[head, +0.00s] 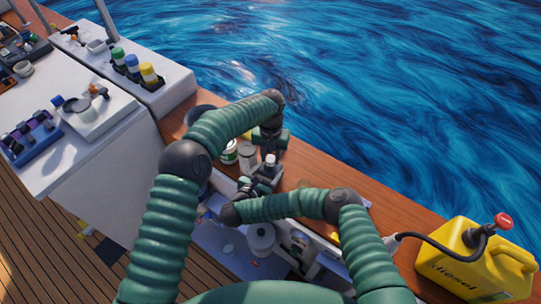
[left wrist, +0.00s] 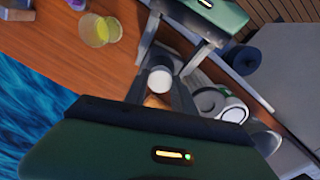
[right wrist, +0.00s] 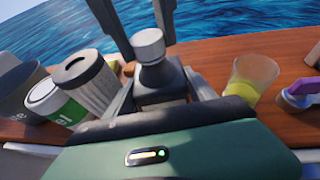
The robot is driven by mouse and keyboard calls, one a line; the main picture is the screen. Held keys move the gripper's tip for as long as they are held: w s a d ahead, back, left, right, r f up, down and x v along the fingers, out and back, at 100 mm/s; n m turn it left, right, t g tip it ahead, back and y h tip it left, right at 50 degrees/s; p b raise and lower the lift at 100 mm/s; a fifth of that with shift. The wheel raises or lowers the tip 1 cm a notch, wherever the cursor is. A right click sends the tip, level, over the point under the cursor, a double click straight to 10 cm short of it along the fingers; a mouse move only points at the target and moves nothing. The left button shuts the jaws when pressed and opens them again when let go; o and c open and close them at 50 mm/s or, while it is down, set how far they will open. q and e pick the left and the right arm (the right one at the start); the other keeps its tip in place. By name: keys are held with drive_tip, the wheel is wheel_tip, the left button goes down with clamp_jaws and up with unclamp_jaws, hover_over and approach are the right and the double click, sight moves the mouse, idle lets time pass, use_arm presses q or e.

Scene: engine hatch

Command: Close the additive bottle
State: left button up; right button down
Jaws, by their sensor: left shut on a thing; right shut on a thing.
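The additive bottle is dark with a pale grey cap and stands upright on the wooden ledge. In the right wrist view its body (right wrist: 162,86) is between the fingers of my right gripper (right wrist: 160,95), which is shut on it. The cap (right wrist: 149,44) sits on top of the bottle; how tightly it is turned cannot be told. My left gripper (head: 269,150) reaches down from above, its fingers on both sides of the cap. In the left wrist view the cap (left wrist: 160,79) shows between these fingers, which are shut on it.
A cup of yellow-green liquid (right wrist: 250,76) stands right of the bottle. A grey slotted canister (right wrist: 86,76), a white-green can (right wrist: 50,98) and a dark pot (right wrist: 20,88) stand left. A yellow diesel can (head: 472,262) is far right. Water lies beyond the ledge.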

use_arm(q)
clamp_jaws()
drive_tip(key=o, duration=1.2)
unclamp_jaws()
wheel_tip(320, 180, up, 12)
drive_tip(key=shift+w+f, duration=0.1)
use_arm(e)
drive_tip(key=shift+c, duration=1.2)
unclamp_jaws()
